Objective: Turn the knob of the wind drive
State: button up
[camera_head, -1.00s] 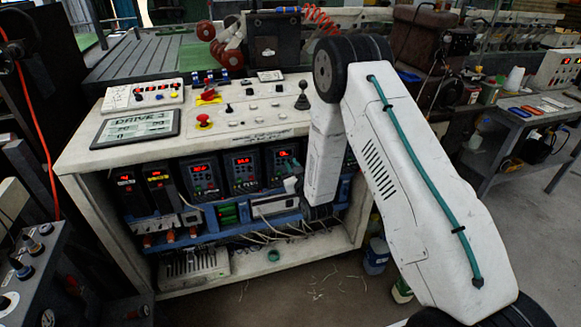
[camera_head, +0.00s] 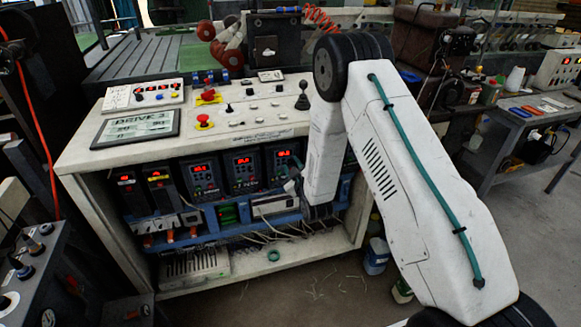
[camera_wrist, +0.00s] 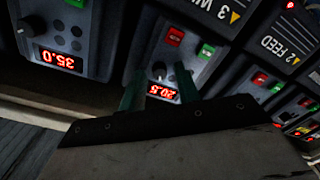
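A drive unit with a lit red display (camera_wrist: 163,92) and a small dark knob (camera_wrist: 158,70) is at the middle of the wrist view. My gripper (camera_wrist: 158,68) is open, one teal finger on each side of this knob. Gaps seem to show between knob and fingers; contact is unclear. In the head view, my gripper (camera_head: 291,172) is partly hidden by my arm, in front of the right-hand drive (camera_head: 281,158) of the visible row.
Another drive with a red display (camera_wrist: 58,60) is left in the wrist view; a plate reading 2 FEED (camera_wrist: 288,45) is right. The white console (camera_head: 80,150) overhangs the drives. Blue shelving and loose cables (camera_head: 275,225) lie below them. Red buttons (camera_head: 204,120) stand on top.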

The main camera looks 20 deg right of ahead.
jog(key=s, duration=0.7)
jog(key=shift+s+d, duration=0.15)
jog(key=shift+s, duration=0.25)
dwell(0.3)
jog(key=s+f+m+g, duration=0.3)
jog(key=s+f+g, duration=0.45)
jog(key=g, duration=0.25)
jog(key=s+d+r+m+g, duration=0.1)
jog(key=s+r+m+g, duration=0.3)
jog(key=s+r, duration=2.9)
notch_tip(320, 180, up, 4)
jog(key=shift+s+d+r+m+g+h, duration=0.15)
jog(key=shift+s+d+m+g+h, duration=0.15)
jog(key=shift+g, duration=0.9)
